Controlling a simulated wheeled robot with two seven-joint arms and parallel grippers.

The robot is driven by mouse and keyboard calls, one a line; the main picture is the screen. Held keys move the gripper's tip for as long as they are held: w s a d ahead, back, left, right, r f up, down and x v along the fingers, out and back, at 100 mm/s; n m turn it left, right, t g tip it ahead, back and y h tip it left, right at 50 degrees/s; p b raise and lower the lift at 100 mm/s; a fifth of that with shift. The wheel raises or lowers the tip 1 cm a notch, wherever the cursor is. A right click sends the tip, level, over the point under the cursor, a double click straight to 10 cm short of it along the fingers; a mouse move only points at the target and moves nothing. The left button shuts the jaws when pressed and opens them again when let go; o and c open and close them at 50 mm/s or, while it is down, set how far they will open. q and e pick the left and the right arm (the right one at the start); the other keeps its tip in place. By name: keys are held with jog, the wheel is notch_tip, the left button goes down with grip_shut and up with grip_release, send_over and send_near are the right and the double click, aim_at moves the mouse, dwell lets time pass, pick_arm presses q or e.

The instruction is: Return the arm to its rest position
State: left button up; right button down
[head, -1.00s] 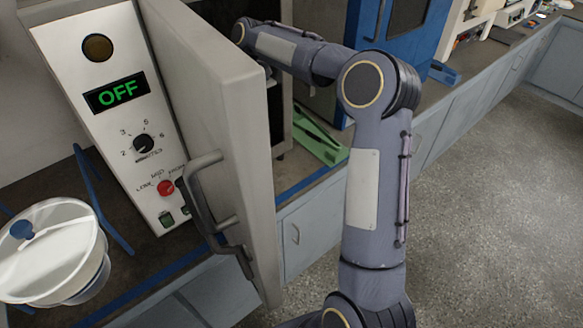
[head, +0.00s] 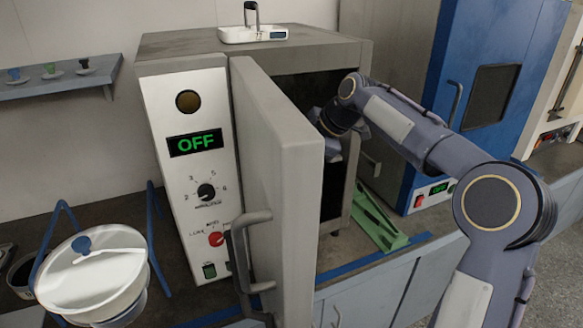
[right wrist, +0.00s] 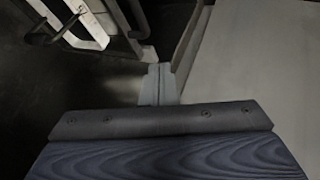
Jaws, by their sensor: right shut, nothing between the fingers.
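My right arm (head: 410,130) reaches in from the right in the head view. Its gripper (head: 328,148) is at the front of the dark chamber of the grey cabinet (head: 155,41), just behind the open door (head: 280,175). The door partly hides this gripper. In the right wrist view the fingers (right wrist: 160,84) are together with nothing between them. My left gripper is not in view.
The cabinet's control panel (head: 195,235) reads OFF. A white lidded bowl (head: 92,280) stands left of it. A green tool-like object (head: 378,222) lies on the bench right of the chamber. A blue cabinet (head: 430,170) stands further right.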

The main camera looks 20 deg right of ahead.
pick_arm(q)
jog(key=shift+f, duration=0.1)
pick_arm(e)
jog(key=shift+v, duration=1.1)
